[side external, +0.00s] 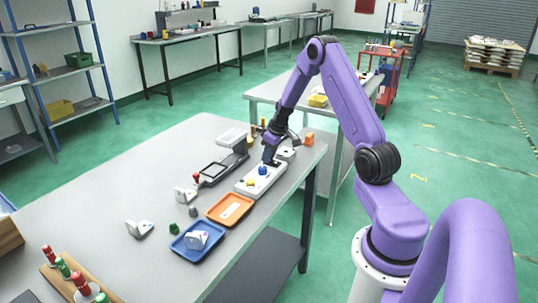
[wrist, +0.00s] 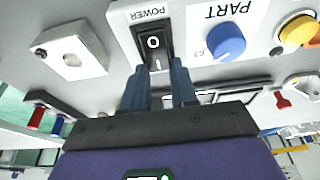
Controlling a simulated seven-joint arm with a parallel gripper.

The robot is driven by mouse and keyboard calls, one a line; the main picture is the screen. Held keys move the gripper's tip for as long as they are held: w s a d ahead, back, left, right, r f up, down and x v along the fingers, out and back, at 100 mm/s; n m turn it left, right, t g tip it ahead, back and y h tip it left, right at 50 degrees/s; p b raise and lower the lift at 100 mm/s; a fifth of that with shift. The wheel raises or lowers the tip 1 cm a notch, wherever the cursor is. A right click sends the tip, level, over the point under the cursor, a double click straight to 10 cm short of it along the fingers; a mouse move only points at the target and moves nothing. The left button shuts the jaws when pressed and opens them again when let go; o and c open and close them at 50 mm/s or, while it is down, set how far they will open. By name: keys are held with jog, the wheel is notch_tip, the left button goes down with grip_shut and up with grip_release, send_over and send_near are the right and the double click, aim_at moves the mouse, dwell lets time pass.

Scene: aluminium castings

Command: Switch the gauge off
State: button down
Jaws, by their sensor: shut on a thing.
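The gauge is a white box (side external: 251,187) on the table, with a blue knob (side external: 262,170) and a yellow knob beside it. In the wrist view its panel shows a black rocker switch (wrist: 153,42) under the word POWER, with O at the upper end and I at the lower end. The blue knob (wrist: 226,42) by the word PART and the yellow knob (wrist: 298,30) lie to the right. Which end is pressed in is unclear.
An orange tray (side external: 217,219) and a blue tray (side external: 181,250) holding a casting lie in front of the gauge. A dark fixture (side external: 219,170) stands to its left.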

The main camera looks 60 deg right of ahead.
jog(key=c, duration=0.9)
grip_release()
jog(key=shift+r, duration=0.15)
jog(key=v, duration=1.7)
